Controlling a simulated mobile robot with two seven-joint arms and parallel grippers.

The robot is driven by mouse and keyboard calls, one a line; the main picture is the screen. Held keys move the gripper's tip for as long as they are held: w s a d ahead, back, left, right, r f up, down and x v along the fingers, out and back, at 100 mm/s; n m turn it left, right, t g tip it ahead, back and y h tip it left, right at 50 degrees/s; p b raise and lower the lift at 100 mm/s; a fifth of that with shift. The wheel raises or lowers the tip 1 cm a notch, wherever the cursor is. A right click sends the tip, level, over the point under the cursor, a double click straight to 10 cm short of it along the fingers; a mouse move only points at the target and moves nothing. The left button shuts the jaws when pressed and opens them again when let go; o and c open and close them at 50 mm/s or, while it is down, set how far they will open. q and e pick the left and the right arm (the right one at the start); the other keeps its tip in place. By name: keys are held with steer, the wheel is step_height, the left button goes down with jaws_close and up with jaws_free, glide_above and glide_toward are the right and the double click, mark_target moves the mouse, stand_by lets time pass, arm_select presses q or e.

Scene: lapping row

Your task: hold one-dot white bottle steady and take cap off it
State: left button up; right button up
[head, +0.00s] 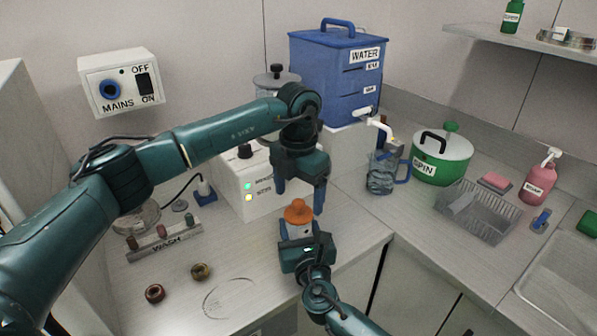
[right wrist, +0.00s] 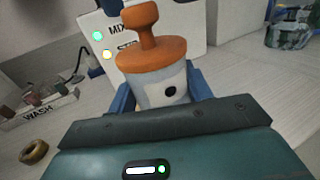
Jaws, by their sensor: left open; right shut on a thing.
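The one-dot white bottle (right wrist: 158,88) stands upright in the right wrist view, with a single black dot on its pale label. An orange cap (right wrist: 152,42) with a knob on top sits on it; the cap also shows in the head view (head: 298,211). My right gripper (head: 299,236) is shut around the bottle's body below the cap. Its blue fingers show on both sides of the bottle in the right wrist view. My left gripper (head: 301,196) is open and points down, just above the cap and around its level. The bottle's lower part is hidden by my right gripper.
A white mixer box (head: 250,185) with lit green and yellow lamps stands behind the bottle. A WASH rack (head: 165,243) and two small rings (head: 154,293) lie to the left. A blue water tank (head: 335,75), a glass jug (head: 383,172) and a green SPIN pot (head: 442,160) stand at the right.

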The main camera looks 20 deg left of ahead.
arm_select(q)
steer(key=shift+f, duration=1.5)
steer(key=c, duration=1.2)
steer(key=shift+r, duration=0.1)
steer(key=shift+r, duration=0.2)
steer(key=shift+r, duration=0.9)
